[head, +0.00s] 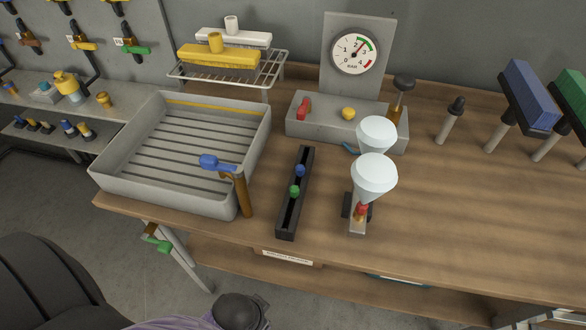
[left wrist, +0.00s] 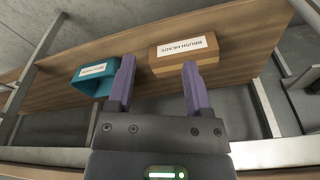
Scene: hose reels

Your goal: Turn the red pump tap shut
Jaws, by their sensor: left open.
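The red tap (head: 303,108) is a small lever standing upright, slightly tilted, at the left end of the grey pump box (head: 325,127) in the head view. A round yellow knob (head: 348,113) sits to its right on the same box. A pressure gauge (head: 355,53) stands on a panel behind, its needle pointing up and right. My left gripper (left wrist: 158,63) shows in the left wrist view, its two purple fingers apart with nothing between them. It faces boxes on a wooden shelf; the red tap is not in that view. My right gripper is in neither view.
A grey ribbed tray (head: 110,180) with a blue-handled tap at its corner stands left. A black rail (head: 283,220) and pale bulb-shaped pieces (head: 373,175) stand in front of the pump. A teal box (left wrist: 92,88) and a brush-heads box (left wrist: 170,60) lie on the shelf.

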